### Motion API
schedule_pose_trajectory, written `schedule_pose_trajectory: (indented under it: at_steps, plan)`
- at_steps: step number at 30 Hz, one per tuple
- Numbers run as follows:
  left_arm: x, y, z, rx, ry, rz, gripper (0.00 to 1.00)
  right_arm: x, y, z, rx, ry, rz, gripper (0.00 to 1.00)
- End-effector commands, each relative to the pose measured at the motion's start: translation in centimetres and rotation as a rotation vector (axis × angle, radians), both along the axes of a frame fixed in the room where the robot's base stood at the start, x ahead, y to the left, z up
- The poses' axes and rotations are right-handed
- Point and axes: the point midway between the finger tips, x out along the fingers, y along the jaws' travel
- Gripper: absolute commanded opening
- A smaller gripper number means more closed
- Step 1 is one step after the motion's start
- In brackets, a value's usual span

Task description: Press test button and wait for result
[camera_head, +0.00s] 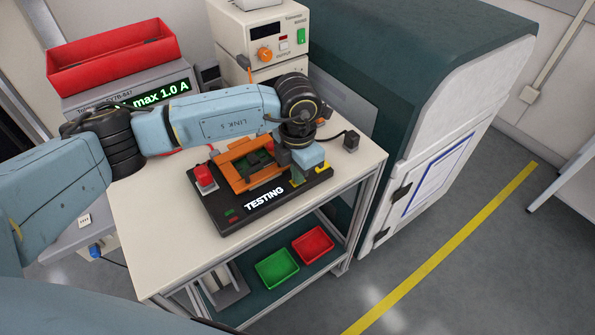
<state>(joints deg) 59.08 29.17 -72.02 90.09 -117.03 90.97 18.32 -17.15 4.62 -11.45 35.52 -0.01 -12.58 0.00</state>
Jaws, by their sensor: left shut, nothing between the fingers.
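The test fixture (230,222) is a black box on the trolley top, with "TESTING" lit in white on its front. An orange frame (236,178) on it surrounds a dark green part (254,160). A red block-shaped part (204,177) stands at its left end. My left gripper (298,180) is shut and empty, pointing down over the right end of the fixture, close to a yellow patch (322,168). Whether it touches anything there is hidden by the hand. I cannot tell which part is the test button. My right gripper is out of view.
A red bin (110,60) sits on a grey unit with a green "max 1.0 A" display behind my left arm. A white power supply (262,30) stands behind. Green (277,268) and red (313,246) trays lie on the lower shelf. A large cabinet (440,110) borders the right.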

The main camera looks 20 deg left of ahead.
Motion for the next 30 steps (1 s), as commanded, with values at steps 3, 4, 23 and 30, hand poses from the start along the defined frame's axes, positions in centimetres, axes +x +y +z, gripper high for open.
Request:
schedule_pose_trajectory:
  at_steps: [3,4,23,30]
  plan:
    - [-0.6,0.1,-0.3,0.008,0.017,0.001,0.0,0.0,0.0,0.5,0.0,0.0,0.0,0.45]
    - [-0.6,0.1,0.1,0.007,0.016,0.001,0.0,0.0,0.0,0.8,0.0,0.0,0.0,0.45]
    - [-0.3,-0.3,12.8,0.0,-0.005,-0.006,0.0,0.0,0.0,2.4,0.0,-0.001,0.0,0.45]
    - [-0.3,-0.3,14.1,0.0,-0.003,-0.006,0.0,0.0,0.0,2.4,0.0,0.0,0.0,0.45]
